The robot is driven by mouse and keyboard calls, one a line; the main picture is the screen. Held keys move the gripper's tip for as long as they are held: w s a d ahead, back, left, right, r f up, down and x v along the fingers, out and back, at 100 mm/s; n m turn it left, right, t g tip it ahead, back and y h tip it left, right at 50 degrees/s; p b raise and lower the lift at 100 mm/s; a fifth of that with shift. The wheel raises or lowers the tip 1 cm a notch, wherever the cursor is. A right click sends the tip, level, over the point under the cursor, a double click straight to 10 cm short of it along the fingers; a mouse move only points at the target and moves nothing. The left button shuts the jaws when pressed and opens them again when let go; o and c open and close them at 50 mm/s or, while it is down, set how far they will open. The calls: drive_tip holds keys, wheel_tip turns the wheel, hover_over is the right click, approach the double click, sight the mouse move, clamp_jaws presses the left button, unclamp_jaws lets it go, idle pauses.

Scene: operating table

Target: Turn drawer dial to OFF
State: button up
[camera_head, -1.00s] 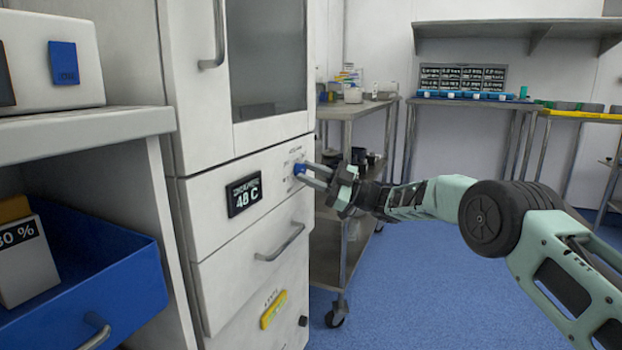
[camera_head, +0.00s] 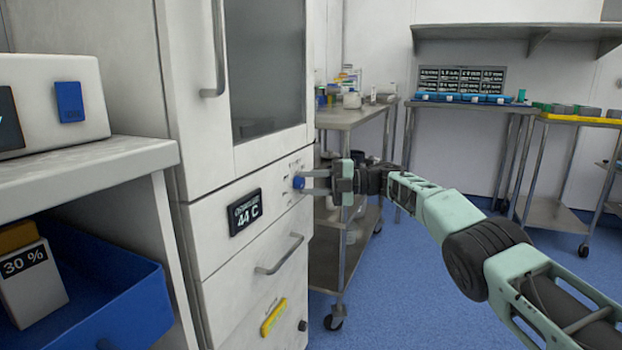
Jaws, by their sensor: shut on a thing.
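The blue drawer dial (camera_head: 298,182) sits on the front panel of the white cabinet (camera_head: 215,225), with small printed marks around it that are too small to read. My gripper (camera_head: 308,182) reaches in from the right and is shut on the dial, its fingers partly hiding it. The black display (camera_head: 245,212) to the left of the dial reads about 44 C.
Below the dial is a drawer handle (camera_head: 280,255) and a yellow handle (camera_head: 273,317). A metal cart (camera_head: 345,260) stands close behind my gripper. At left is a blue bin (camera_head: 95,290) under a shelf (camera_head: 90,165). Blue floor (camera_head: 420,300) is clear at right.

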drive_tip(key=shift+n+t+h+b, duration=0.3)
drive_tip(key=shift+n+h+b, duration=0.7)
drive_tip(key=shift+n, duration=0.9)
drive_tip(key=o, duration=1)
drive_tip(key=shift+r, duration=0.1)
drive_tip(key=shift+c, duration=0.2)
drive_tip(key=w+d+r+p, duration=0.1)
drive_tip(key=d+r+p, duration=0.2)
drive_tip(key=d, duration=1.4)
drive_tip(key=shift+p, duration=0.6)
drive_tip(key=shift+w, duration=0.1)
